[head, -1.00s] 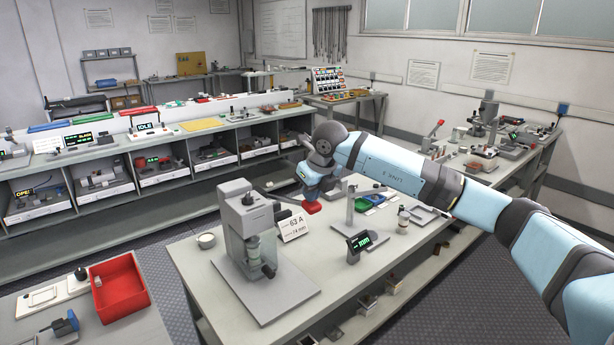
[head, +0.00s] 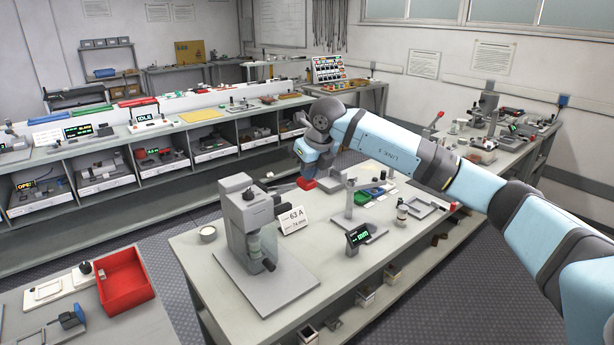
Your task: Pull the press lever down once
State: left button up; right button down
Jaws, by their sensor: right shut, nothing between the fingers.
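The grey press (head: 250,222) stands on its base plate at the left of the near bench. Its dark lever (head: 283,184) reaches out to the right from the press head, about level. A red knob (head: 306,184) shows at the lever's outer end. My right gripper (head: 308,173) is shut and empty, directly above the red knob. Its fingertips are small and partly hidden, so I cannot tell whether they touch the knob. My left gripper is not in view.
A 63 A sign (head: 292,219) stands just below the lever. A post stand (head: 349,198), a small display (head: 358,238) and a white bottle (head: 402,212) stand further right. A white cup (head: 208,234) is left of the press.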

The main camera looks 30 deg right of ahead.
jog(key=shift+r, duration=0.1)
jog(key=shift+w+r+p, duration=0.2)
jog(key=shift+r+p, duration=0.45)
jog(key=shift+r, duration=0.45)
jog(key=shift+w+r+p, duration=0.15)
jog(key=shift+r+p, duration=0.55)
jog(key=shift+r, duration=0.45)
jog(key=shift+w+r+p, duration=0.2)
jog(key=shift+r+p, duration=0.45)
jog(key=shift+r, duration=0.45)
